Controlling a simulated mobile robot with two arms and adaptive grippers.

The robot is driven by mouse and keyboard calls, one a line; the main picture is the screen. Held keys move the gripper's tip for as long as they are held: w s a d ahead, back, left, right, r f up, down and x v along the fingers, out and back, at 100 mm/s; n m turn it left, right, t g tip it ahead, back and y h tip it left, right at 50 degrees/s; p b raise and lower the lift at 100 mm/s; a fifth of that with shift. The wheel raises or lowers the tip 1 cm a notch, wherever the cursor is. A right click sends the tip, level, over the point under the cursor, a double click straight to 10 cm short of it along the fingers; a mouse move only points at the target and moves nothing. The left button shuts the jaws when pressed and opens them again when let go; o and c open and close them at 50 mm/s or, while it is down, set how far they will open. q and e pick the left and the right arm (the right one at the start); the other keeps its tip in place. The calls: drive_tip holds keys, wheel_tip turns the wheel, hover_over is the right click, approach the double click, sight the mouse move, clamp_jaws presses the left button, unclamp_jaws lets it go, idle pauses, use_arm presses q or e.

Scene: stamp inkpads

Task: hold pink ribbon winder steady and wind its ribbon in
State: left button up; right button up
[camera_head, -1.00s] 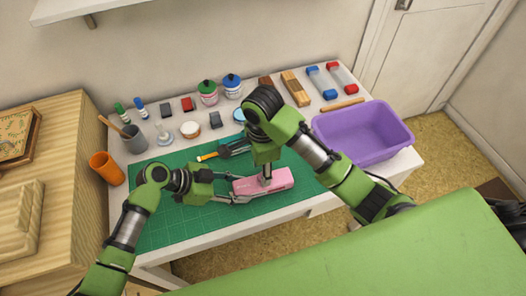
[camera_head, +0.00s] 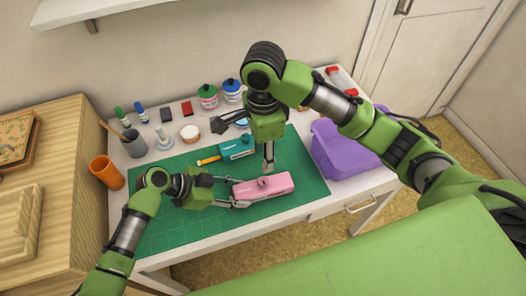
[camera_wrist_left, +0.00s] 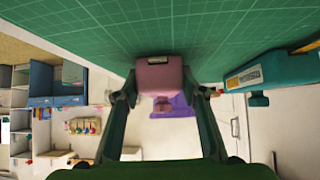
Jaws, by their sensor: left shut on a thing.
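The pink ribbon winder (camera_head: 280,184) lies on the green cutting mat, with a small knob (camera_head: 263,182) on its top. My left gripper (camera_head: 240,201) is shut on the winder's left end. In the left wrist view the winder (camera_wrist_left: 158,76) sits between the two fingers, against the mat. My right gripper (camera_head: 268,168) points down just above and behind the winder, apparently clear of it. Its fingers are seen edge-on, so their opening cannot be told. No loose ribbon is clearly visible on the pink winder.
A teal winder (camera_head: 237,148) with an orange-yellow strip lies behind on the mat (camera_head: 170,232). A purple bin (camera_head: 335,155) stands right, partly behind my right arm. An orange cup (camera_head: 106,170) and ink bottles (camera_head: 208,97) stand left and back. The mat's front left is clear.

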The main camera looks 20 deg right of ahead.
use_arm(q)
drive_tip(key=o, duration=1.1)
drive_tip(key=shift+o, duration=0.2)
drive_tip(key=v, duration=1.2)
drive_tip(key=shift+s, duration=0.1)
